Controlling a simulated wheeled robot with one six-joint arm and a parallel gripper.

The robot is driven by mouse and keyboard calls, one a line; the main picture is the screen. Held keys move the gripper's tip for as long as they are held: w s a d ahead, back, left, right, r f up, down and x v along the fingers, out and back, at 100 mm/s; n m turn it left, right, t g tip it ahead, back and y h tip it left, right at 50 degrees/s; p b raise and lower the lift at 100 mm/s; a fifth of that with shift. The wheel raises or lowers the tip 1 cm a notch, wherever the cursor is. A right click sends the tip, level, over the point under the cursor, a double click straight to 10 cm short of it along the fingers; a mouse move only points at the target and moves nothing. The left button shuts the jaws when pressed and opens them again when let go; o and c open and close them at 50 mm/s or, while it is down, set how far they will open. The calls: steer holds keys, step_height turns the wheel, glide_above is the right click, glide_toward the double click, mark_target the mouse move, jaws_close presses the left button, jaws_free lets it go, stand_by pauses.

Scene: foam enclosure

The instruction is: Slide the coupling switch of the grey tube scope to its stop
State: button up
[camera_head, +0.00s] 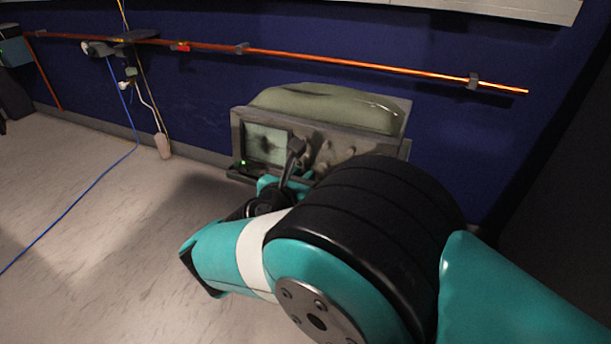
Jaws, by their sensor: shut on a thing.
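The grey tube scope (318,134) stands on the floor against the blue wall. It is a worn box with a pale screen (265,147) on the left of its front, a small green light at the screen's lower left, and knobs on the right. My gripper (297,174) is at the lower front of the scope, right of the screen, and is mostly hidden behind my own teal and black arm. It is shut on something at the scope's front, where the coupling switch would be. The switch itself and the fingertips cannot be made out.
A greenish rounded bulk (325,106) lies on top of the scope. An orange pipe (340,63) runs along the wall above. A blue cable (75,203) crosses the floor at left, near a pinkish cup-like thing (163,146). The left floor is mostly clear.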

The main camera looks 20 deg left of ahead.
steer(key=shift+w+f, duration=0.1)
steer(key=shift+f, duration=0.25)
steer(key=shift+c, duration=0.9)
steer(key=o, duration=0.7)
steer(key=shift+o, duration=0.2)
steer(key=shift+a+r, duration=0.15)
steer(key=shift+a+r, duration=0.1)
